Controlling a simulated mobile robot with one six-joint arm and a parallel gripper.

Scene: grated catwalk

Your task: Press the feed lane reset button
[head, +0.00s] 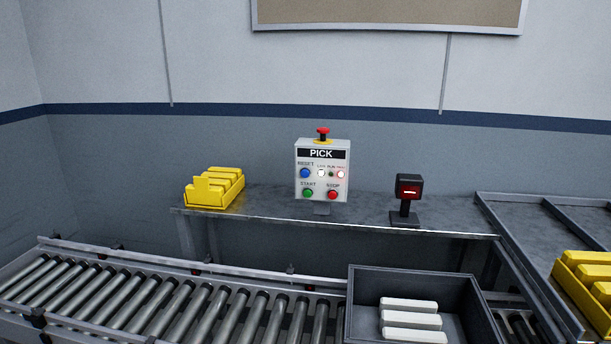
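A grey control box (322,193) labelled PICK stands upright on the metal table behind the conveyor. Its blue button (305,173), under the label RESET, is at the upper left of the panel. A green START button (308,193) is below it, and a red STOP button (333,194) is at the lower right. A red mushroom button (323,131) on a yellow base tops the box. My gripper is not in view.
A roller conveyor (150,305) crosses the front. A dark bin (365,285) with white bars stands on it. Yellow bins (215,187) are left of the panel, with another yellow bin (585,283) at far right. A dark scanner (408,200) stands right of the panel on the table (270,218).

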